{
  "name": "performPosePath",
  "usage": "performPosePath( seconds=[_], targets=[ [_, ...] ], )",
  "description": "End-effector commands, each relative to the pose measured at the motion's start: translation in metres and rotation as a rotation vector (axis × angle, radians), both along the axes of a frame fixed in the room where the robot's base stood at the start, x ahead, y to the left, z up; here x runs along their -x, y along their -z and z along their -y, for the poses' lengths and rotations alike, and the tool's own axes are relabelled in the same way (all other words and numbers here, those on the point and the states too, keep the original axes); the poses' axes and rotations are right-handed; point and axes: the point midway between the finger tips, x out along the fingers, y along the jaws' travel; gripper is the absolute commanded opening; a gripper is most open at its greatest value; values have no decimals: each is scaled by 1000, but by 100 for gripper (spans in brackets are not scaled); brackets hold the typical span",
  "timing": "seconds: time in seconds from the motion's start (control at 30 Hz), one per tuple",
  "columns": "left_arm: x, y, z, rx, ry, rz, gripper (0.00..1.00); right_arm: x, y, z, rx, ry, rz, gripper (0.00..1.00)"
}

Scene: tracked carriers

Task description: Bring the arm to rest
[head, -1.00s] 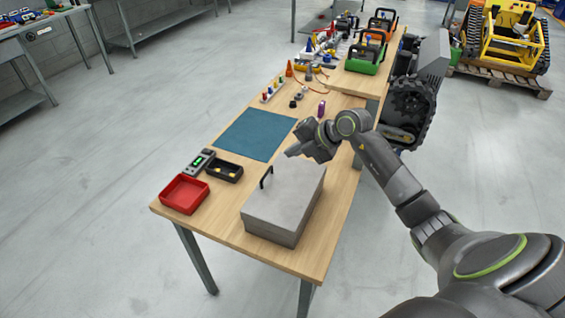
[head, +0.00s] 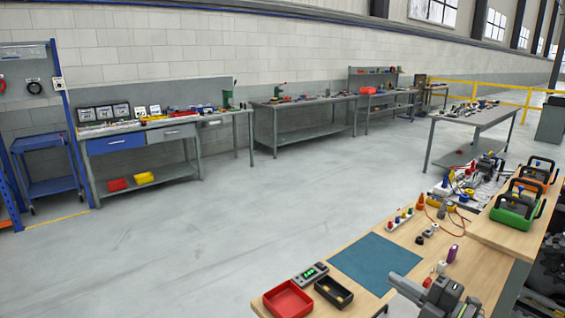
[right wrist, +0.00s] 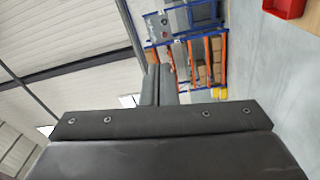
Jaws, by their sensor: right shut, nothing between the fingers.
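My right gripper (head: 393,278) shows in the head view at the lower right, above the wooden workbench (head: 490,270) near the corner of the blue mat (head: 376,262). Its fingers are shut and hold nothing. In the right wrist view the closed fingers (right wrist: 157,86) stick out past the dark gripper body. Most of the right arm is outside the head view. My left gripper is in neither view.
A red tray (head: 288,300), a black tray (head: 334,291) and a meter with a green display (head: 311,274) stand by the mat. Small parts and a green-and-black device (head: 514,212) lie farther along. Open floor (head: 220,240) spreads left, with benches along the wall.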

Motion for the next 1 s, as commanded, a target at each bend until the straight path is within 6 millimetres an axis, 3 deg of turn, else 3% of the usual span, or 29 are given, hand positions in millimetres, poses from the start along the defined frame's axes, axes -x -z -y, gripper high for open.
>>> performPosePath(
  seconds=[0.1, 0.23, 0.43, 0.6, 0.73, 0.87, 1.0],
  targets=[
    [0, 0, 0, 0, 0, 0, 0, 15, -18, 9, -212, 109, 75, 0],
    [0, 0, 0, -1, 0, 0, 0, 29, -27, 35, -428, 277, 109, 0],
    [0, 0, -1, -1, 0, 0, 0, 56, -6, 89, -705, 602, 42, 0],
    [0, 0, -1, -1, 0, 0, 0, 90, 45, 126, -869, 904, -133, 0],
    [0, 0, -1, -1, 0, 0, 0, 128, 95, 139, -941, 1124, -339, 0],
    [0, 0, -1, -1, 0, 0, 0, 174, 146, 135, -966, 1309, -599, 0],
    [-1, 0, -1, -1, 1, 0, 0, 225, 188, 116, -944, 1436, -884, 0]
  ],
)
